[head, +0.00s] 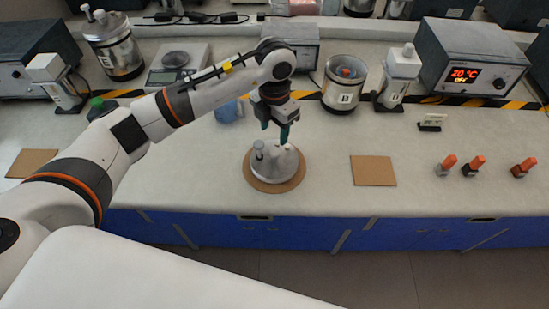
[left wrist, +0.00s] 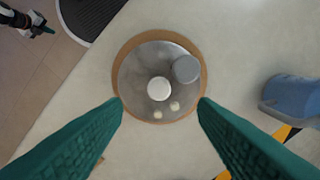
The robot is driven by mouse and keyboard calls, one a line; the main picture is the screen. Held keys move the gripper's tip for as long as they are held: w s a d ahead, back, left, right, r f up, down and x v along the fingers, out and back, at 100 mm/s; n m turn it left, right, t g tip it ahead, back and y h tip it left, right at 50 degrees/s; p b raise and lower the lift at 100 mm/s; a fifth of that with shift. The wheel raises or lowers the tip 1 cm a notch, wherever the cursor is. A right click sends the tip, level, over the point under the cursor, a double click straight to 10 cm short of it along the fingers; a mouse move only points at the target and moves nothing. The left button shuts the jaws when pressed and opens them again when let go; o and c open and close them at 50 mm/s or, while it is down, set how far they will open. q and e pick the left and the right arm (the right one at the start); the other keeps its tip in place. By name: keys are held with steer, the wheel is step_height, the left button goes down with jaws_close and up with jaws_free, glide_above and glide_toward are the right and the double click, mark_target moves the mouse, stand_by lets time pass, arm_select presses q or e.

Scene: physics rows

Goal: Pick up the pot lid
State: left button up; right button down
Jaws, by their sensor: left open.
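The pot lid (head: 268,170) is a round grey metal disc lying flat on a round brown mat (head: 275,189) near the bench's front edge. In the left wrist view the lid (left wrist: 139,63) has a pale round knob (left wrist: 159,88) near its middle, a grey cylinder (left wrist: 187,69) beside it and two small pale spots. My left gripper (head: 277,131) is just above the lid, pointing down, with its teal fingers open and apart. Nothing is between them. A gripper, apparently my right one (left wrist: 39,27), shows small over the floor; its opening is unclear.
A blue mug (left wrist: 290,98) stands behind the lid, near the left arm. A square brown mat (head: 373,171) lies bare to the right. Several orange-topped items (head: 473,165) stand further right. A canister (head: 343,86) and a heater box (head: 470,62) stand at the back.

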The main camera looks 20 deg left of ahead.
mark_target(274, 151)
arm_select(q)
step_height(274, 151, down, 8)
steer(key=shift+f+p, duration=0.15)
steer(key=shift+p, duration=0.65)
jaws_close()
